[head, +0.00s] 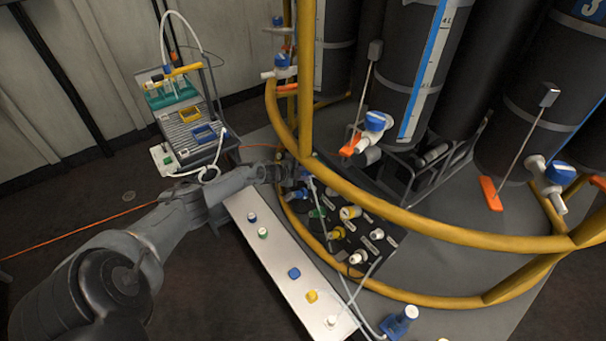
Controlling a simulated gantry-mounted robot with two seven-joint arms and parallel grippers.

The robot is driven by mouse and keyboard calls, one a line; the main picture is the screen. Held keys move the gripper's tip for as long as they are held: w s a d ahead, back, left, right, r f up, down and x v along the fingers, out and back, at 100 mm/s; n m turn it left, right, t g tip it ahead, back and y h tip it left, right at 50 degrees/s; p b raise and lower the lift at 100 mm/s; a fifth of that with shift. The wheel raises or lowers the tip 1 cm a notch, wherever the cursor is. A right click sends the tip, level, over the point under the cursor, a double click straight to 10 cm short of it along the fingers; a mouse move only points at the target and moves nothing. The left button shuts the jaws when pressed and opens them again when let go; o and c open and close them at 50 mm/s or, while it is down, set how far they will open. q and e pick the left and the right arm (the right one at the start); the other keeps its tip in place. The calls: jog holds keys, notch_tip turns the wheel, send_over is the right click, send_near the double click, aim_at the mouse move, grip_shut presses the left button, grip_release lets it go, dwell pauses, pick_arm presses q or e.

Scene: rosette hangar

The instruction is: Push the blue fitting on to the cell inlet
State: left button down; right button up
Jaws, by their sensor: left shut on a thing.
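My left gripper (283,173) reaches in from the left, over the far end of the dark port panel. It is shut on a small pale-and-blue piece (302,173), which appears to be the blue fitting and is mostly hidden by the fingers. A blue port (297,194) on the panel sits just below the gripper and may be the cell inlet. I cannot tell whether fitting and inlet touch. My right gripper is not in view.
The dark panel (367,222) carries green, yellow and white ports. A pale bench strip (273,247) with several coloured caps runs along its left. Yellow rails (405,219) curve over the panel's right, before dark tanks (405,60). A tool cart (188,115) stands behind left.

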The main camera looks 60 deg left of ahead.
pick_arm(q)
jog(key=c, duration=0.8)
grip_release()
jog(key=shift+s+r, duration=0.1)
jog(key=shift+s+r+p, duration=0.35)
jog(key=shift+s+p, duration=0.05)
jog(key=shift+p, duration=0.3)
jog(key=shift+p+v, duration=3.35)
jog(key=shift+v, duration=1.45)
jog(key=shift+s+f, duration=0.1)
jog(key=shift+f, duration=0.05)
